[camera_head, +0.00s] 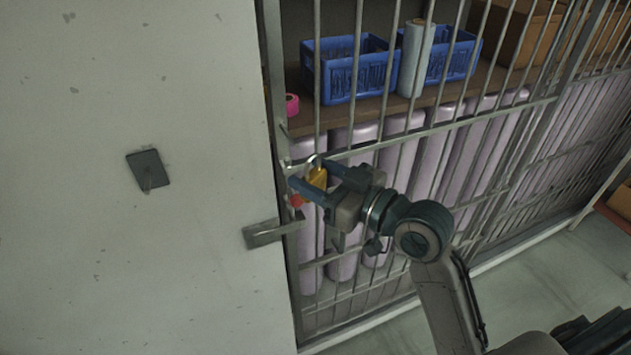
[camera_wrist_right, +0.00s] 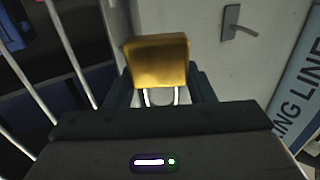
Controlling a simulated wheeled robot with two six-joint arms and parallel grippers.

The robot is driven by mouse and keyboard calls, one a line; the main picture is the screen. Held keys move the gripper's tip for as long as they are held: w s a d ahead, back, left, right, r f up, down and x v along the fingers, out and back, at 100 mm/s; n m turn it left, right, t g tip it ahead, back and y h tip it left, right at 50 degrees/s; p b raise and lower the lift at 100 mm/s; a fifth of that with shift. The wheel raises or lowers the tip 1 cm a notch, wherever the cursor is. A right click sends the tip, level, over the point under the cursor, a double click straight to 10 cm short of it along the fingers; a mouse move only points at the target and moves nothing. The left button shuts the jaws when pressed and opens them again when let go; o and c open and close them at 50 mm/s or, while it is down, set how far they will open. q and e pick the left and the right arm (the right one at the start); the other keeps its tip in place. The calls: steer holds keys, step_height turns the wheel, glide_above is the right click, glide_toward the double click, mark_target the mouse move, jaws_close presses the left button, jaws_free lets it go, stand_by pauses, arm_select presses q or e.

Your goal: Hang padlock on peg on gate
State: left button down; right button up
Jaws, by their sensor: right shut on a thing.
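My right gripper (camera_head: 308,180) is shut on a brass-yellow padlock (camera_head: 317,178) in front of the gate's left edge. The padlock's silver shackle shows above its body in the head view. In the right wrist view the padlock body (camera_wrist_right: 157,60) sits between the dark fingers (camera_wrist_right: 160,88), and the shackle points toward the camera. The barred metal gate (camera_head: 337,153) stands behind the gripper. A small peg-like part (camera_head: 285,131) shows on its left frame; I cannot tell whether it is the peg. The padlock's contact with the gate cannot be told. My left gripper is out of view.
A pale wall (camera_head: 120,80) fills the left, with a dark plate bearing a projecting piece (camera_head: 148,170) and a metal latch plate (camera_head: 268,233) beside the gate. Behind the bars are blue crates (camera_head: 350,75), a pink roll (camera_head: 291,104) and tall lilac cylinders (camera_head: 435,150).

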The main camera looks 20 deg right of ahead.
steer(key=shift+w+a+f+b, duration=0.15)
steer(key=shift+w+b, duration=0.65)
steer(key=shift+b, duration=0.4)
steer(key=shift+w, duration=0.45)
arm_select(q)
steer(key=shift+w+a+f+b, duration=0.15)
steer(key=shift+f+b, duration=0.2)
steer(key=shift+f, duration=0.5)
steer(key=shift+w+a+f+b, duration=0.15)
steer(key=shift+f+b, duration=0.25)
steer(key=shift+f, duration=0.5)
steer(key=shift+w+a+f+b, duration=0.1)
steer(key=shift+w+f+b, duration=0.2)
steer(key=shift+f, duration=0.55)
arm_select(e)
steer(key=w+f, duration=0.1)
steer(key=w, duration=0.7)
steer(key=shift+w+a+f, duration=0.15)
steer(key=shift+a, duration=0.05)
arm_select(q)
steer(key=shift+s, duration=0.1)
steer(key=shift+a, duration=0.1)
arm_select(e)
steer(key=o, duration=1.2)
